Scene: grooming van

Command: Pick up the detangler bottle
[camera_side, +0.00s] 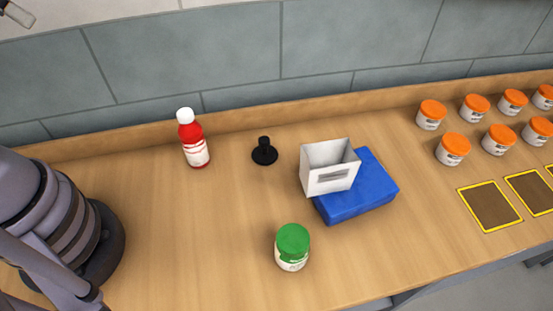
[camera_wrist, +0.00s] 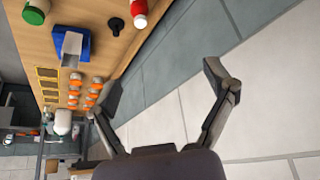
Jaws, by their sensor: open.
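The only bottle in view, a red one with a white cap and a white label (camera_side: 194,146), stands upright on the wooden counter near the back ledge; I take it as the detangler bottle. It also shows at the top edge of the wrist view (camera_wrist: 139,8), partly cut off. My gripper (camera_wrist: 164,86) is open and empty, its fingers wide apart in front of the tiled wall. It is well away from the bottle and touches nothing. In the side view only a small part of my gripper shows at the top left corner.
A black knobbed object (camera_side: 264,153) stands right of the bottle. A white open box (camera_side: 326,180) rests on a blue block (camera_side: 366,196). A green-lidded jar (camera_side: 292,250) stands in front. Several orange-lidded jars (camera_side: 452,150) and yellow-edged squares (camera_side: 489,206) are at right. Counter before the bottle is clear.

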